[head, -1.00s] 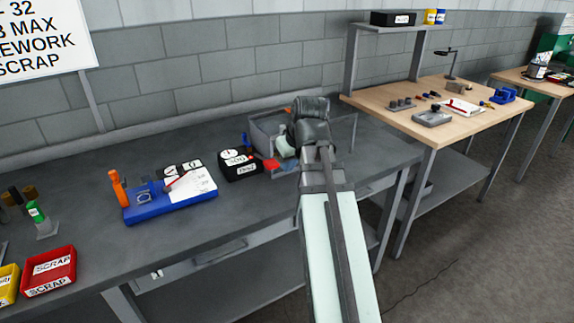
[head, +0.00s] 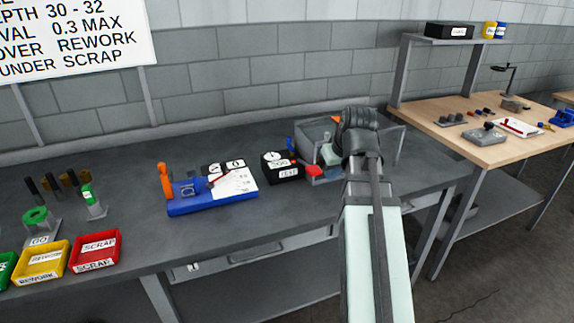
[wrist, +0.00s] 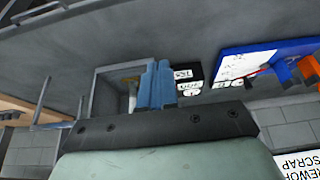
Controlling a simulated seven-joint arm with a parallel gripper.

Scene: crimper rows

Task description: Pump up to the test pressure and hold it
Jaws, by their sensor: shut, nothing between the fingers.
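A black gauge box (head: 283,166) with a white dial and a label that seems to read TEST stands on the grey bench in the head view. A blue lever and a red part show at its right side. It also shows in the wrist view (wrist: 190,80), upside down, just right of my fingers. My gripper (wrist: 157,75) is shut and empty in the wrist view, above the bench and apart from the box. In the head view my arm hides the fingers.
A grey open bin (head: 318,132) stands behind my arm. A blue fixture (head: 210,205) with an orange handle and white sheet lies left of the box. Red (head: 95,266) and yellow (head: 41,278) trays sit at the front left.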

